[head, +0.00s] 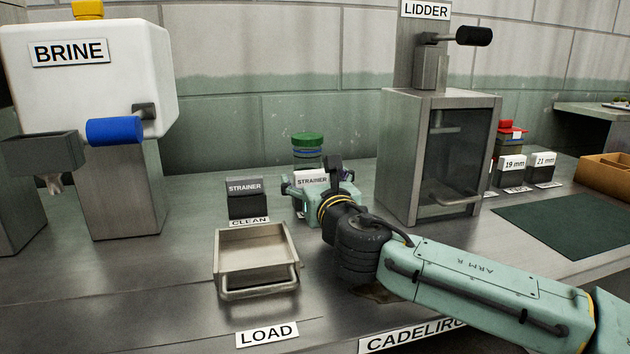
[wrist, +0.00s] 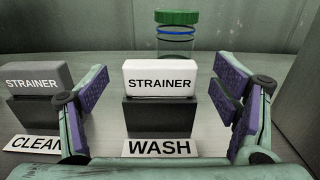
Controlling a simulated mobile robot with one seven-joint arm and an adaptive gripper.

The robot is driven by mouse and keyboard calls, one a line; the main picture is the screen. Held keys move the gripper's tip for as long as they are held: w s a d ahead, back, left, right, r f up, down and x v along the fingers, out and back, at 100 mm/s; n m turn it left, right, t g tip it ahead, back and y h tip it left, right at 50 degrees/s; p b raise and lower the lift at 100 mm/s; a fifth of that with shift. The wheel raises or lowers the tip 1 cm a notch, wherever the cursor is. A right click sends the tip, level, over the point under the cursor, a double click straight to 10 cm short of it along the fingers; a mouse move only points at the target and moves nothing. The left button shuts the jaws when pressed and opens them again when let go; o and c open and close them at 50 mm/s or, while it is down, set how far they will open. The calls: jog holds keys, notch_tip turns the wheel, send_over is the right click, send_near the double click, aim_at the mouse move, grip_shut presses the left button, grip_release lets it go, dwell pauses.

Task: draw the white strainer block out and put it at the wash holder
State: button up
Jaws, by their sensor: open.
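The white strainer block (wrist: 160,79), labelled STRAINER, sits upright in a dark holder (wrist: 160,118) with a WASH label (wrist: 160,149) in front of it. It also shows in the head view (head: 311,180), partly hidden by my gripper. My gripper (wrist: 158,92) is open. Its purple-padded fingers stand to the left and right of the block, with a clear gap on each side. In the head view my gripper (head: 316,190) is low over the bench at the wash holder, which it mostly hides.
A grey strainer block (head: 245,186) sits in the CLEAN holder to the left. A green-lidded jar (head: 307,150) stands close behind the white block. The metal LOAD tray (head: 257,252) is in front, the LIDDER machine (head: 440,150) to the right, the BRINE tank (head: 90,80) far left.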

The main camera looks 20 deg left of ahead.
jog(key=v, duration=1.2)
